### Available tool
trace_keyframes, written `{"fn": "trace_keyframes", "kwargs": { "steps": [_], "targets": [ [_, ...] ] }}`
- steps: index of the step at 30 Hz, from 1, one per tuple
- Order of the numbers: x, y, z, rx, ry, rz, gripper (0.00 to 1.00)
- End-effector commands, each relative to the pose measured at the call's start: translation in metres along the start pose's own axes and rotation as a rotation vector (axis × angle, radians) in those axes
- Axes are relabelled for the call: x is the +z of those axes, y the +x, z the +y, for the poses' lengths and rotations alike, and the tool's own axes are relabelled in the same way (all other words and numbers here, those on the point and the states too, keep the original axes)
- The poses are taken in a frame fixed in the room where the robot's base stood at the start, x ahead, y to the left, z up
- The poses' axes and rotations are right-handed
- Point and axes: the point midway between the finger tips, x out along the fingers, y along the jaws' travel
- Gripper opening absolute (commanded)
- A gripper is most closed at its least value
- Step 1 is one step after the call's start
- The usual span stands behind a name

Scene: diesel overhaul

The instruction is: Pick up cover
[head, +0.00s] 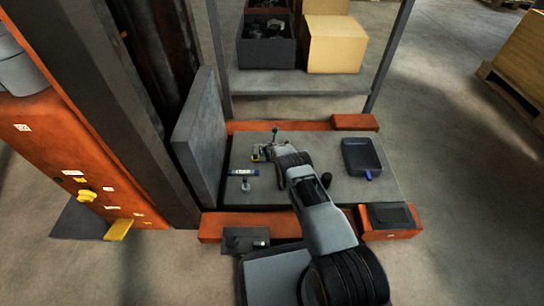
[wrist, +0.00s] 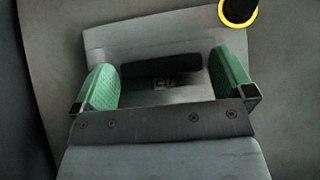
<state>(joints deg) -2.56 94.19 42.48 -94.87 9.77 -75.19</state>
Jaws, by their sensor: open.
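The likely cover is a grey flat plate (wrist: 105,42) with a dark raised bar (wrist: 162,64) and a small printed mark. It lies beneath my gripper (wrist: 162,76) in the wrist view. The two green fingers are spread apart on either side of the bar, and nothing is held between them. I cannot tell whether the fingers touch the plate. In the head view my gripper (head: 267,150) is over the left part of the grey bench top, and the cover cannot be clearly made out there.
A black tray (head: 361,153) with a blue item stands at the bench's right. A blue-and-white strip (head: 243,172) and a small upright metal part (head: 245,185) lie left of my arm. A tall grey panel (head: 200,132) borders the bench's left. A yellow-ringed black part (wrist: 239,12) is near the plate.

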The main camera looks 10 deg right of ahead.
Motion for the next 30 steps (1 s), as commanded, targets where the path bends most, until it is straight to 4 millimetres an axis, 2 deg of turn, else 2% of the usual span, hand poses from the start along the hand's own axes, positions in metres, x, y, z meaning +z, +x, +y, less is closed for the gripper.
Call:
{"fn": "trace_keyframes", "kwargs": {
  "steps": [8,26,30],
  "targets": [
    [0.0003,0.0001,-0.0001,0.0,0.0,0.0,1.0],
    [0.0,0.0003,-0.0001,0.0,0.0,0.0,0.44],
    [0.0018,-0.0001,0.0001,0.0,0.0,-0.002,0.44]
  ]
}}
